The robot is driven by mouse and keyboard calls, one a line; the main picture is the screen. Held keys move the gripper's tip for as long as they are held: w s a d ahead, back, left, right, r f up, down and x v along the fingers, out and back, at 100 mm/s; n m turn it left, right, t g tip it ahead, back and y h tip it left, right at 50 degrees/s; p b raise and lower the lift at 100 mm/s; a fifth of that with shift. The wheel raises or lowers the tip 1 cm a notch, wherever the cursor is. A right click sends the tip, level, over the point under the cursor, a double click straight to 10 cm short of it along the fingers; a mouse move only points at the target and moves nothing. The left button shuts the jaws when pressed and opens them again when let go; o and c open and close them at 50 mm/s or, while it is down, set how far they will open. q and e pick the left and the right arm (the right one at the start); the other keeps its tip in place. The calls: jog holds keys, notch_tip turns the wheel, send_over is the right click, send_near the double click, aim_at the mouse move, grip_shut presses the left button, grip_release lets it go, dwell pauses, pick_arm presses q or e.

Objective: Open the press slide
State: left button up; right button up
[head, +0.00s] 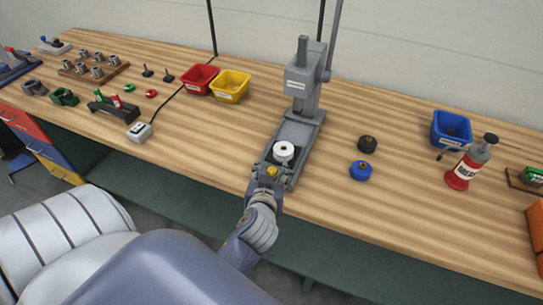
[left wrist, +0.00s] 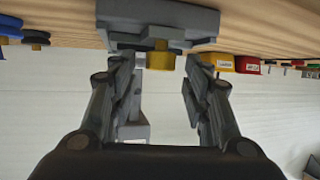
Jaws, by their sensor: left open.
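The grey press (head: 303,85) stands on the wooden bench, with its base running toward the front edge. The press slide (head: 276,165) is at the front of this base and carries a white round part (head: 284,149) on a dark seat. A yellow knob (head: 272,171) sits at the slide's front end. My left gripper (head: 266,183) is at the front of the slide, by the knob. In the left wrist view its two fingers (left wrist: 163,75) are spread, with the yellow knob (left wrist: 160,60) between or just beyond their tips; contact cannot be told. My right gripper is not in view.
Red (head: 200,79) and yellow (head: 230,86) bins stand left of the press. The bench front before the slide is clear apart from my arm.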

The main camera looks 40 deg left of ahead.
pick_arm(q)
notch_tip(320, 180, up, 9)
jog(key=shift+r, duration=0.2)
dwell(0.6)
jog(key=s+d+f+m+g+h, duration=0.3)
jog(key=s+d+f+m+g, duration=0.15)
jog(key=s+f, duration=0.45)
jog(key=s+d+f+m+g+h, duration=0.4)
jog(key=s+d+f, duration=0.3)
jog(key=s, duration=0.4)
notch_tip(320, 180, down, 27)
jog(key=s+a+g, duration=0.1)
jog(key=s+a+f+g, duration=0.1)
jog(key=s+a+f, duration=0.2)
jog(key=s+f, duration=1.3)
jog(key=shift+s+a+b, duration=0.2)
jog(key=shift+s+b, duration=0.15)
jog(key=shift+s, duration=0.15)
